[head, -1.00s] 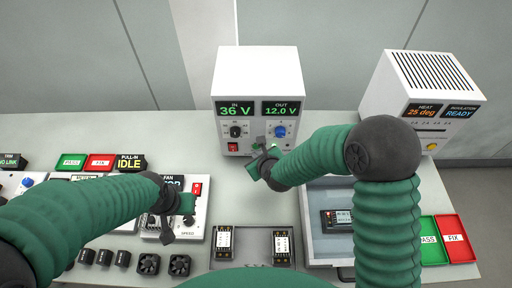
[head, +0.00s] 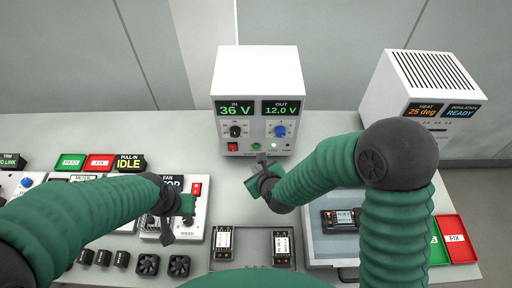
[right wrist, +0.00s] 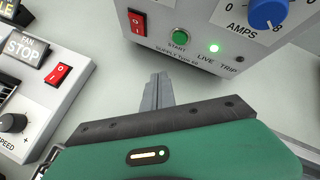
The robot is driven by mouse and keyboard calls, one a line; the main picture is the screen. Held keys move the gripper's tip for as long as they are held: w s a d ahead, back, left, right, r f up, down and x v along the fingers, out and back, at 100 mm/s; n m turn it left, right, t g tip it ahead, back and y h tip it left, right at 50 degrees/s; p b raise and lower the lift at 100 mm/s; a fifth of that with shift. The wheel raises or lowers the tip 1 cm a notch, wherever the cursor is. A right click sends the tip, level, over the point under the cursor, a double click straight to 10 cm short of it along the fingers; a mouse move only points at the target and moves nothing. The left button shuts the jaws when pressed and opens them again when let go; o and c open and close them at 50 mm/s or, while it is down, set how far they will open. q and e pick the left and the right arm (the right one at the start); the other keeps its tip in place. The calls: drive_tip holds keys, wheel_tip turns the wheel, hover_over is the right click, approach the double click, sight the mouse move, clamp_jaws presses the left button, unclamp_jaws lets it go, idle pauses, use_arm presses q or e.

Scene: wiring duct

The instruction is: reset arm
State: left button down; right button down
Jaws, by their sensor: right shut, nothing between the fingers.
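My right gripper (head: 262,160) is shut and empty, held over the table in front of the power supply box. In the right wrist view its shut fingers (right wrist: 158,92) point toward the foot of the box, apart from its buttons. My left gripper (head: 168,230) is over the fan panel at the lower left. Its fingers are dark and small there, and I cannot tell whether they are open. The white power supply (head: 256,85) reads 36 V in and 12.0 V out. Its green start button (right wrist: 178,38) and a lit green live lamp (right wrist: 214,48) show in the right wrist view.
A heat and insulation box (head: 420,85) stands at the back right. A grey tray (head: 318,250) at the right holds a dark module (head: 340,219). A red FIX bin (head: 456,238) is at the far right. Small fans (head: 148,264) lie at the front left. Bare table lies left of the supply.

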idle(0.7)
drive_tip(key=s+d+r+n+g, duration=0.1)
drive_tip(key=s+d+n, duration=0.2)
drive_tip(key=d+n, duration=0.2)
drive_tip(key=s+d+r+n+g+h, duration=0.1)
drive_tip(key=s+d+n, duration=0.3)
drive_tip(key=n, duration=0.6)
drive_tip(key=s+d+r+n+g+h, duration=0.1)
drive_tip(key=s+d+r+n+g, duration=0.1)
drive_tip(key=s+d+n, duration=0.2)
drive_tip(key=shift+d+n+g, duration=0.4)
drive_tip(key=shift+d+n, duration=1)
drive_tip(key=shift+n, duration=0.6)
drive_tip(key=s+d+n, duration=0.1)
drive_tip(key=s+d+n+g, duration=0.1)
drive_tip(key=s+n, duration=0.1)
drive_tip(key=s+d+n+h, duration=0.1)
drive_tip(key=n, duration=0.1)
drive_tip(key=shift+s+d+r+g, duration=0.3)
drive_tip(key=shift+s+d+r, duration=0.1)
